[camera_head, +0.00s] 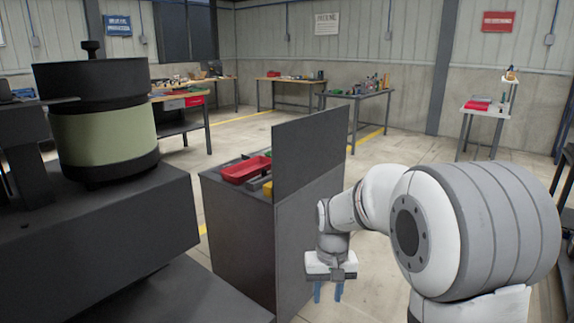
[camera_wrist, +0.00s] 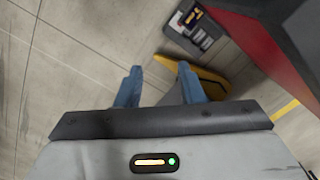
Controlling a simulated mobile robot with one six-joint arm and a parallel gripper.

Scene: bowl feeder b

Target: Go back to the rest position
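My gripper (camera_head: 328,291) hangs at the end of my white arm, to the right of the dark cabinet, with its blue fingers pointing down. In the wrist view, the two blue fingers of my gripper (camera_wrist: 160,84) stand apart with nothing between their tips. The gripper is open and empty, above bare floor in the head view. It appears apart from the cabinet.
The dark cabinet (camera_head: 240,225) has an upright panel (camera_head: 312,150) and a red tray (camera_head: 246,169) on top. A bowl feeder (camera_head: 103,125) stands on a dark machine at left. Workbenches (camera_head: 358,96) line the back. Floor (camera_head: 400,150) is clear behind my arm.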

